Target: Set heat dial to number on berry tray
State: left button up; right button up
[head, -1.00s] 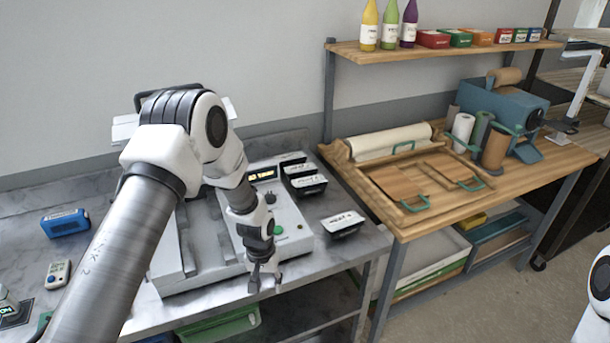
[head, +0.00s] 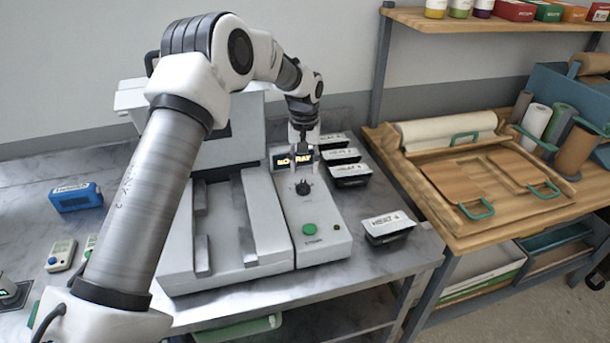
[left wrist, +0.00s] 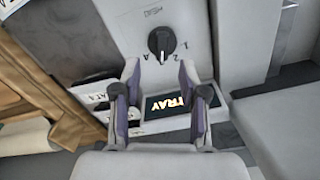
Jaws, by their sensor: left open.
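The heat dial (head: 303,187) is a black knob on the sloping panel of a grey machine (head: 246,262). In the left wrist view the dial (left wrist: 162,41) has a pale pointer line toward the lower side of the picture, with small marks such as 1 and 2 around it. A lit display (head: 292,161) sits above the dial; in the left wrist view it (left wrist: 168,104) reads "TRAY". My left gripper (left wrist: 158,76) is open and empty, over the display with its tips just short of the dial. Which tray holds berries I cannot tell.
A black tray with a white label starting "HEAT" (head: 388,227) lies right of the machine; its number is unclear. Several similar trays (head: 350,174) stand behind it. A green button (head: 309,229) is below the dial. A blue box (head: 76,197) lies left.

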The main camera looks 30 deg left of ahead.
aim_at(304, 183)
pick_arm(q)
jog(key=f, duration=0.4)
jog(key=a+f+p, duration=0.1)
jog(key=shift+w+f, duration=0.3)
jog(key=shift+f, duration=0.1)
jog(key=shift+s+d+r, duration=0.15)
jog(key=shift+d, duration=0.05)
jog(key=shift+s+d+r, duration=0.1)
jog(key=shift+r, duration=0.05)
jog(key=c, duration=0.3)
grip_shut()
jog(key=shift+m, duration=0.4)
jog(key=m, duration=0.3)
jog(key=shift+d+m, duration=0.1)
jog(key=shift+m, duration=2)
